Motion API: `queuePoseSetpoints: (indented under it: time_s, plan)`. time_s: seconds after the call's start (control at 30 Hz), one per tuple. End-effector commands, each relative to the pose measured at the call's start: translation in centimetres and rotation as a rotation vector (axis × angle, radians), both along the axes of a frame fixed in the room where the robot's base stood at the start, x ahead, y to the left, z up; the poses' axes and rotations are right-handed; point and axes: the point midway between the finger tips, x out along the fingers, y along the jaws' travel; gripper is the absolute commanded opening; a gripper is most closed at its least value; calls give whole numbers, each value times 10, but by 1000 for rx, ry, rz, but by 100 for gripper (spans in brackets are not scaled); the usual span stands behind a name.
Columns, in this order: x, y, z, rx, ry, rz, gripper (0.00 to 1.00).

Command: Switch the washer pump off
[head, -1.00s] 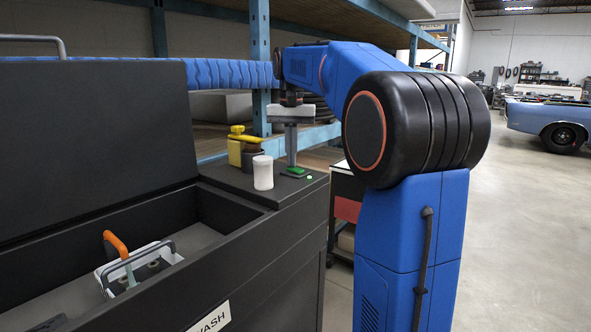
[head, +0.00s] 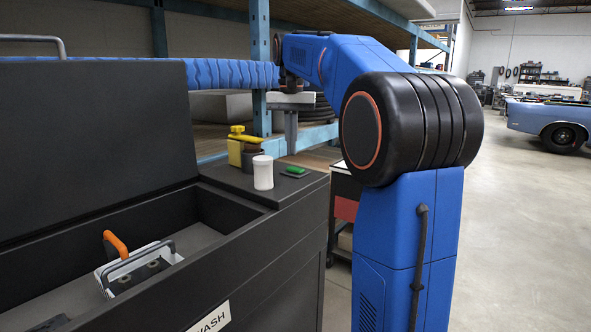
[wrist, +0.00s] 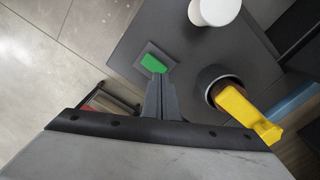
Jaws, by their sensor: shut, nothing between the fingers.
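The washer is a dark cabinet (head: 265,230) with its lid (head: 95,150) raised. A green rocker switch (head: 295,170) sits on a dark plate at the right end of its top. In the wrist view the green switch (wrist: 153,63) shows just beyond my fingertips. My gripper (head: 292,151) is shut and empty, pointing down above the switch with a gap in the head view. The fingers also show in the wrist view (wrist: 158,80), partly covering the switch plate. No lit lamp shows beside the switch. No stream shows in the basin.
A white cup-like cylinder (head: 263,173) stands close left of the switch, with a yellow-handled item (head: 238,145) and a dark cup (head: 251,157) behind it. An orange-handled part (head: 116,243) lies in the open basin. Blue shelving stands behind; open floor lies right.

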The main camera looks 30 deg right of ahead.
Motion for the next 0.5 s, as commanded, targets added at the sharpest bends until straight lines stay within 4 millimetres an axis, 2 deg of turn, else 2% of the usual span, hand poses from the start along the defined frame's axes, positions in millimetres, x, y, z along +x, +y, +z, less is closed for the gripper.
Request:
queuePoseSetpoints:
  time_s: [0.5]
  plan:
    - [0,0,31,0,0,0,0]
